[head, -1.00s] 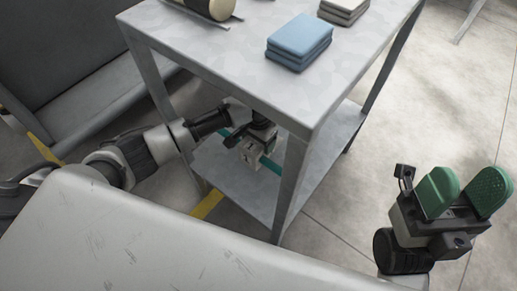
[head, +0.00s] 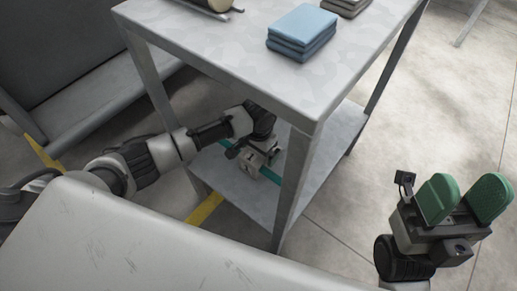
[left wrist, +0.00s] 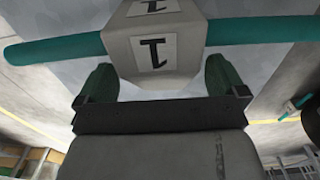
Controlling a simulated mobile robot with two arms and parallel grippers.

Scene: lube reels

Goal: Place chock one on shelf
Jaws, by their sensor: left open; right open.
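Chock one is a pale grey block (left wrist: 155,55) with a "1" label and a teal bar through it. It also shows in the head view (head: 258,160), at the lower shelf (head: 238,190) of the grey metal table. My left gripper (left wrist: 158,78) reaches under the tabletop. Its green fingers are apart on either side of the block's near end, with small gaps visible. I cannot tell whether the block rests on the shelf or is just above it. My right gripper (head: 462,200) is open and empty, green fingers up, at the right.
The table's top (head: 235,58) carries folded blue cloths (head: 302,32), a grey-brown stack and a cylinder. A front table leg (head: 292,190) stands right of my left gripper. A grey bench (head: 90,95) is at left. A small teal-and-white thing (left wrist: 293,108) lies farther off.

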